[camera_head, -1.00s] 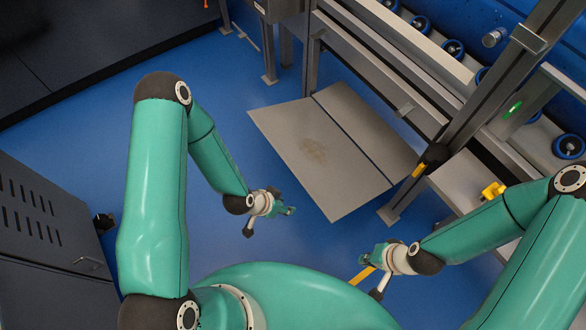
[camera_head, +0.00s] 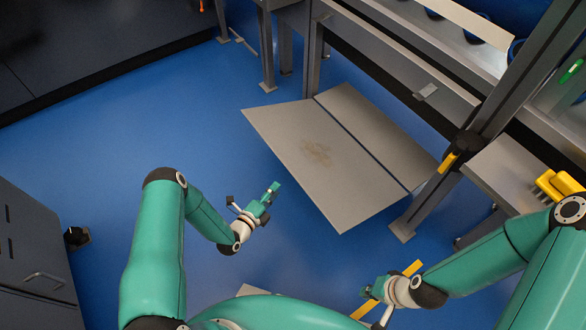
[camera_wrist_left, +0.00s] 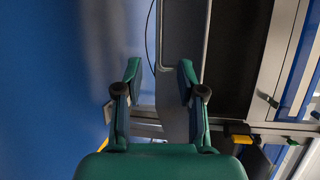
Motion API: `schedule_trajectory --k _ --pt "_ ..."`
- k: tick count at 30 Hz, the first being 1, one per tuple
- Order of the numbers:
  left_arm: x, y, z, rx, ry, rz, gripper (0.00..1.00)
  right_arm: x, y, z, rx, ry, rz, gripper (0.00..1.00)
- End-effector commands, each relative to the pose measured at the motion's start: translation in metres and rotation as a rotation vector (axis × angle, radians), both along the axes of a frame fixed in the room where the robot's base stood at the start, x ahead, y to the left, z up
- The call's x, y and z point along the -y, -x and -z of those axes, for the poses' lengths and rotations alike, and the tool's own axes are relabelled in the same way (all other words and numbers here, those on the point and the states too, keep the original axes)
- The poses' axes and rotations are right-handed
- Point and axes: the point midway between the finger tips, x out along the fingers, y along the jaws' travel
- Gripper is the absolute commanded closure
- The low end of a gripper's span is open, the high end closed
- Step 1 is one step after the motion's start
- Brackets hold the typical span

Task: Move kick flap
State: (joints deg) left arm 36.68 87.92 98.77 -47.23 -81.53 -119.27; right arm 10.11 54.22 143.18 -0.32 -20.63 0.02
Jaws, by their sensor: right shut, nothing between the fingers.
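The kick flap appears to be the grey flat panel (camera_head: 325,165) low on the metal frame, with a brown scuff mark in its middle. A seam divides it from a narrower grey strip on the frame side. My left gripper (camera_head: 268,197) is open and empty, to the left of the panel's near-left edge and apart from it in the head view. Its two spread fingers (camera_wrist_left: 159,75) show in the left wrist view with nothing clearly between them. My right gripper (camera_head: 370,290) is shut and empty, below the panel's near corner in the picture.
A metal post (camera_head: 480,120) with a black and yellow part stands right of the panel. A grey shelf with a yellow object (camera_head: 558,185) is at the right. A dark cabinet (camera_head: 35,255) stands at the left. Blue floor (camera_head: 140,125) is clear left of the panel.

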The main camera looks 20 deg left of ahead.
Motion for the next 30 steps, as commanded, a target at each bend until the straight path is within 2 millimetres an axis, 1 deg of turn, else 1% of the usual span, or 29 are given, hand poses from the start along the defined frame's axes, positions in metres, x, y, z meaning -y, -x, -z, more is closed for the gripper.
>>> schedule_trajectory --k 1,9,15,18,21,25,30 --pt "0.004 -0.011 0.003 0.005 -0.002 0.004 0.61 0.0 0.0 0.005 0.0 0.0 0.0 1.0" --pt "0.019 -0.067 0.013 0.003 0.0 0.002 0.61 0.0 0.0 0.021 0.0 0.0 0.0 1.0" --pt "0.029 -0.103 0.018 0.002 0.001 0.001 0.61 0.0 0.0 0.033 0.0 0.0 0.0 1.0" --pt "0.031 -0.116 0.02 0.0 0.001 -0.001 0.61 0.0 0.0 0.037 0.0 0.0 0.0 1.0" --pt "0.033 -0.124 0.021 -0.001 0.002 0.0 0.61 0.0 0.0 0.039 0.0 0.0 0.0 1.0" --pt "0.034 -0.128 0.02 -0.002 0.002 -0.001 0.61 0.0 0.0 0.04 0.0 0.0 0.0 1.0" --pt "0.034 -0.129 0.02 -0.002 0.002 -0.003 0.61 0.0 0.0 0.039 0.0 0.0 0.0 1.0"
